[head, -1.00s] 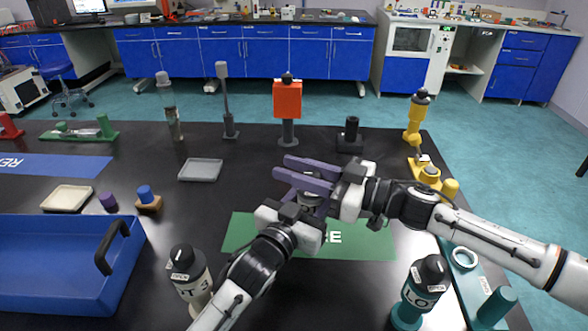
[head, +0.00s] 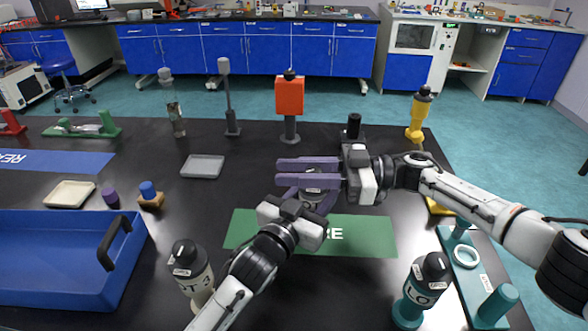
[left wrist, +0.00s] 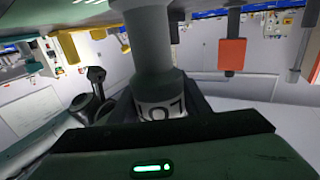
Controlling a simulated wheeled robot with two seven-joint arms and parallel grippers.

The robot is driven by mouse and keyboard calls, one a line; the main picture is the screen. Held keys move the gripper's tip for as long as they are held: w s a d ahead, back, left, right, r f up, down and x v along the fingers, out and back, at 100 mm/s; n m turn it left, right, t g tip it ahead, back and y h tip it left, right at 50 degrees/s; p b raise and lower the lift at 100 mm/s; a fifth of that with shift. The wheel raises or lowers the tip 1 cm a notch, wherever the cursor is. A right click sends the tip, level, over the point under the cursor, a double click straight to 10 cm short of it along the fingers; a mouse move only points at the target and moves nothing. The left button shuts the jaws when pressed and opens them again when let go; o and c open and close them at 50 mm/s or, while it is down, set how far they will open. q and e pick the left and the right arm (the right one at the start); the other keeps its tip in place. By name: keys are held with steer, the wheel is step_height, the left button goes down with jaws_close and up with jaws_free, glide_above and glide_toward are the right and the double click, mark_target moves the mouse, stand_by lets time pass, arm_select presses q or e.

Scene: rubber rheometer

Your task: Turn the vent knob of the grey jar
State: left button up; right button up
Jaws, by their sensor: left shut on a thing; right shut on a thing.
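The grey jar (head: 311,198) stands near the middle of the black table, at the back edge of the green mat (head: 365,226). It is mostly hidden by my grippers in the head view. My left gripper (head: 302,196) is shut on its body from the front. In the left wrist view the jar (left wrist: 150,50) shows as a grey cylinder with a white, black-lettered label. My right gripper (head: 282,172) comes in from the right, its two purple fingers level across the jar's top and shut on the vent knob, which the fingers hide.
A blue tray (head: 125,285) is at the left. A dark-capped jar (head: 192,283) stands front left and a teal one (head: 419,295) front right, beside a teal rack (head: 459,238). A grey dish (head: 202,167) and an orange-topped stand (head: 289,97) are behind.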

steer(key=shift+s+n+g, duration=0.15)
steer(key=shift+n+g, duration=0.25)
steer(key=shift+g, duration=0.3)
steer(key=o, duration=1.1)
steer(key=shift+d, duration=0.1)
steer(key=d, duration=0.4)
steer(key=w+d, duration=0.1)
steer(key=d, duration=0.6)
steer(key=shift+w+d, duration=0.3)
steer(key=shift+d, duration=0.1)
